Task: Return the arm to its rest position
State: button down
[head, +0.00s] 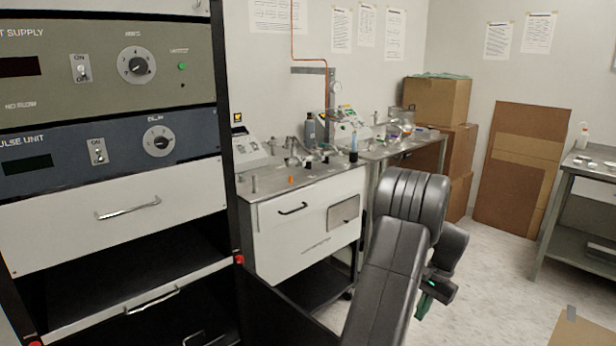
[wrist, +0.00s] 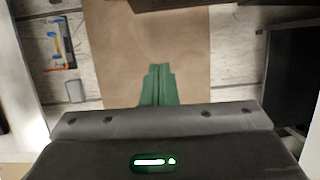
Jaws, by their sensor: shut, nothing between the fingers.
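My arm rises from the bottom of the head view, bent at its elbow, with its end folded down at the right. My gripper (wrist: 160,68) shows in the wrist view as two green fingers pressed together, shut and empty. In the head view only a bit of green at the arm's end shows, and the fingertips cannot be made out there. A brown cardboard surface (wrist: 110,45) lies beyond the fingers in the wrist view, apart from them as far as I can tell.
A rack with a power supply (head: 120,65) and a pulse unit (head: 110,145) stands close at the left. A steel cart (head: 275,225) with instruments is behind my arm. Cardboard boxes (head: 435,103) and a leaning board (head: 520,170) stand at the back. A table (head: 590,175) is at the right, with open floor before it.

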jog(key=shift+w+f+m+y, duration=0.2)
jog(key=shift+f+m+y, duration=0.3)
jog(key=shift+f+m, duration=0.25)
